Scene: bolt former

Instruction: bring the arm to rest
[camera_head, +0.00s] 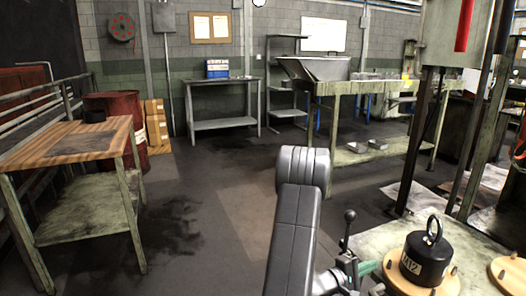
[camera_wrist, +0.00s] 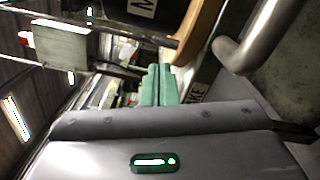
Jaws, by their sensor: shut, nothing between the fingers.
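My arm (camera_head: 296,225) rises from the bottom middle of the head view, its rounded joint (camera_head: 303,168) uppermost. My gripper shows in the wrist view as two teal fingers (camera_wrist: 158,86) side by side, shut and empty. In the head view its teal tips (camera_head: 368,267) show low, partly hidden behind the arm, just left of a tan disc. A black weight (camera_head: 431,262) marked M12, with a ring on top, stands on that disc (camera_head: 396,272). The gap between fingertips and disc cannot be judged.
A lever with a black knob (camera_head: 350,216) stands close by my gripper. The machine's bench top (camera_head: 375,240) and posts (camera_head: 415,150) are on the right. A wood-topped table (camera_head: 110,130) stands left. The floor (camera_head: 215,215) between is clear. A curved metal bar (camera_wrist: 235,55) shows in the wrist view.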

